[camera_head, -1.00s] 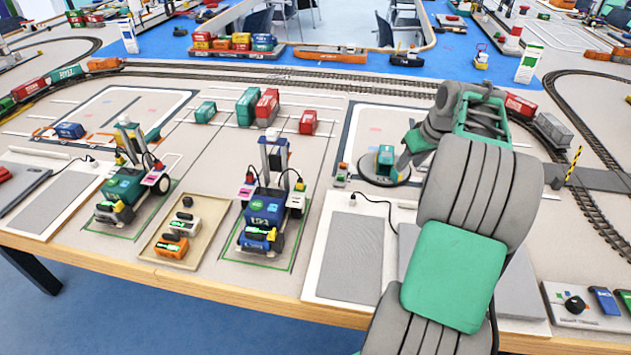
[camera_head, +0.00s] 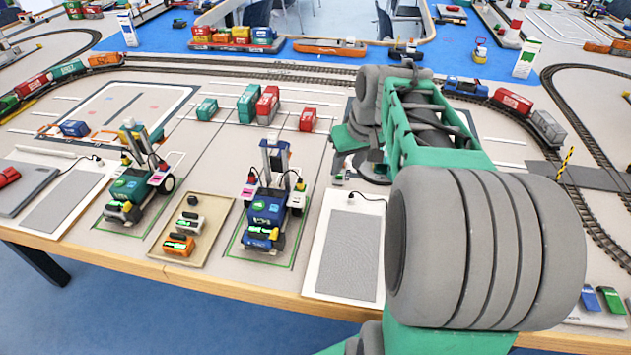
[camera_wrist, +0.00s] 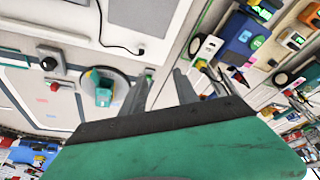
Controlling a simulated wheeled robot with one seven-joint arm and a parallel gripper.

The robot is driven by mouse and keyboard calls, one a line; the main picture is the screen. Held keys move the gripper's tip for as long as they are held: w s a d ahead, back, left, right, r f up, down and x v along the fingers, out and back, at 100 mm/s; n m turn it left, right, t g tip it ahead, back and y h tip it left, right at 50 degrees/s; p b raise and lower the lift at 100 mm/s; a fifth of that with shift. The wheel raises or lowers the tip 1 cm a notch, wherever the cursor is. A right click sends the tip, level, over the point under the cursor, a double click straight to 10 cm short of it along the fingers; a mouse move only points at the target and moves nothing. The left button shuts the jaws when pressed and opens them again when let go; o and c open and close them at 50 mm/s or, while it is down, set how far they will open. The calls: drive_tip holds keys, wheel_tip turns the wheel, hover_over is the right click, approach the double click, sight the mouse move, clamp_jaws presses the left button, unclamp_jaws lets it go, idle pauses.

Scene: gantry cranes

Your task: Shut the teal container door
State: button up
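A small teal container (camera_wrist: 103,96) stands on a round grey turntable (camera_wrist: 122,88) in the wrist view, left of my gripper's fingers. It is small there, and I cannot tell how its door stands. My gripper (camera_wrist: 160,82) shows two dark fingers spread apart with nothing between them. The fingers are to the right of the container, with no clear contact. In the head view, my arm and hand hide the container and cover most of the turntable (camera_head: 372,172).
Other teal containers (camera_head: 248,103) (camera_head: 207,109) stand near red ones (camera_head: 307,119) at mid-table. A blue gantry crane (camera_head: 268,205) and a green one (camera_head: 130,185) flank a tan tray (camera_head: 218,212). A grey pad (camera_head: 347,255) lies in front. Rails (camera_head: 270,75) run behind.

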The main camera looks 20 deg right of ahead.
drive_tip(key=s+a+r+p, duration=0.1)
drive_tip(key=s+a+p, duration=0.2)
drive_tip(key=s+a, duration=0.3)
drive_tip(key=shift+s+a+r, duration=0.15)
drive_tip(key=shift+a+r, duration=0.15)
drive_tip(key=shift+a, duration=2)
